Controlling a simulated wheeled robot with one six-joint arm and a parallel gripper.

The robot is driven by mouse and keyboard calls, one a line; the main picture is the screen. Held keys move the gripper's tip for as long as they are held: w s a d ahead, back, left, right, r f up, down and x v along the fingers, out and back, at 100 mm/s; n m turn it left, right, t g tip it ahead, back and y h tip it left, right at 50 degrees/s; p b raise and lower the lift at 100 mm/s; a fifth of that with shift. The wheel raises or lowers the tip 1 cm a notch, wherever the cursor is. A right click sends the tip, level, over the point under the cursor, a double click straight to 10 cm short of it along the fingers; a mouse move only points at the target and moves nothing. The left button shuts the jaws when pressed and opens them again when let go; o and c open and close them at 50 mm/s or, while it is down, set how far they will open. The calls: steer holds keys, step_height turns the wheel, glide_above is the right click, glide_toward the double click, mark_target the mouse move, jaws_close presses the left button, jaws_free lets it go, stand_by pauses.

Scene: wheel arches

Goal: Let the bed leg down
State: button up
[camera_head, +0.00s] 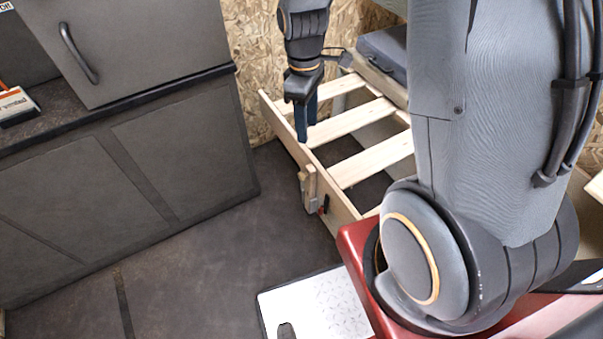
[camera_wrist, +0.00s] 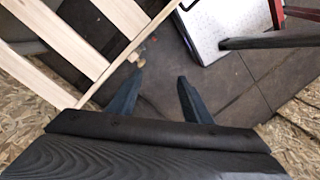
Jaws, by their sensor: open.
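The bed is a pale wooden slatted frame (camera_head: 341,175) along the back wall, with its long side rail facing the aisle. The bed leg (camera_head: 309,188) looks like a short wooden piece on the outer face of that rail, with a small red and black part (camera_head: 323,206) beside it. In the wrist view the leg (camera_wrist: 141,55) is a small tan piece at the rail's edge, beyond the left fingertip. My gripper (camera_head: 306,130) points down over the rail, farther back than the leg. Its dark fingers are open and empty in the wrist view (camera_wrist: 160,78), apart from the leg.
A grey cabinet (camera_head: 130,165) with a handle stands at the left. A grey cushion (camera_head: 383,52) rests at the bed's back. The aisle floor (camera_head: 265,230) is clear.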

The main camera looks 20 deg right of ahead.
mark_target(302, 173)
steer(key=w+f+n+b, duration=0.1)
steer(key=w+f+n, duration=0.1)
steer(key=f, duration=0.7)
steer(key=w+f+n+b, duration=0.1)
steer(key=f+n, duration=0.3)
steer(key=f, duration=0.5)
steer(key=w+f+n+g+b, duration=0.1)
steer(key=w+f+n, duration=0.2)
steer(key=f, duration=0.7)
steer(key=shift+d+f+n, duration=0.1)
steer(key=shift+d+n, duration=0.25)
steer(key=shift+n, duration=0.25)
